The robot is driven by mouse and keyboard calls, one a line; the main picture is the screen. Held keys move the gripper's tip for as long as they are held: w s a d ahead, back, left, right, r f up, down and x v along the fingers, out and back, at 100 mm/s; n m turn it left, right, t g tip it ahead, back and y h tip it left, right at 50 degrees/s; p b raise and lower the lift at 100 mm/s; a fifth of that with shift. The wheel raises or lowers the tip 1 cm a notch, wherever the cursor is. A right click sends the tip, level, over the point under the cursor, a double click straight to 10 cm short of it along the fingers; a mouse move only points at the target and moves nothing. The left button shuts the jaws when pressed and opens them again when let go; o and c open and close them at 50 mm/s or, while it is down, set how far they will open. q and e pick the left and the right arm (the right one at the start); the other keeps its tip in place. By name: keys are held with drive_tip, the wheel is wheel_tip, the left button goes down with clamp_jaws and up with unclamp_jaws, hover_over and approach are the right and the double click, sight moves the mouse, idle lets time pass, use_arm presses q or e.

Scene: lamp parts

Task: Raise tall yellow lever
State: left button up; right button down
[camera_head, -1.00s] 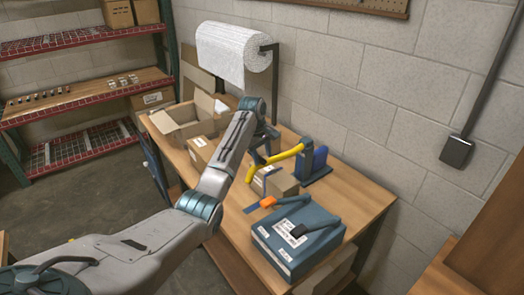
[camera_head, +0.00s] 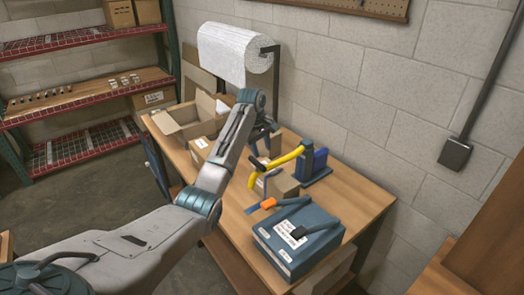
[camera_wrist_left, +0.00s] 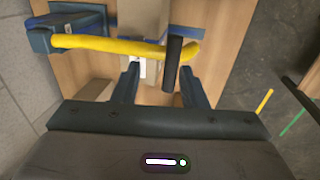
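The tall yellow lever (camera_head: 284,160) is a bent yellow bar on a blue stand (camera_head: 315,163) at the back of the workbench. In the left wrist view the lever (camera_wrist_left: 110,47) runs across the picture, with a black grip (camera_wrist_left: 172,65) near its bent end. My left gripper (camera_head: 262,146) is at the far side of the lever in the head view. In the left wrist view its two fingers (camera_wrist_left: 159,70) are apart, with the lower part of the black grip between their tips. I cannot tell whether they touch it. My right gripper is out of view.
A small carton (camera_head: 283,186) sits under the lever. A blue-grey box (camera_head: 298,240) with a dark handle and an orange piece (camera_head: 268,203) are in front. An open carton (camera_head: 190,118) and a paper roll (camera_head: 235,53) stand behind. The bench's right part is clear.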

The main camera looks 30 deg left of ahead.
use_arm(q)
wheel_tip(320, 180, up, 8)
drive_tip(key=s, duration=0.1)
drive_tip(key=shift+a+r, duration=0.15)
drive_tip(key=shift+a, duration=0.05)
idle(0.7)
idle(0.5)
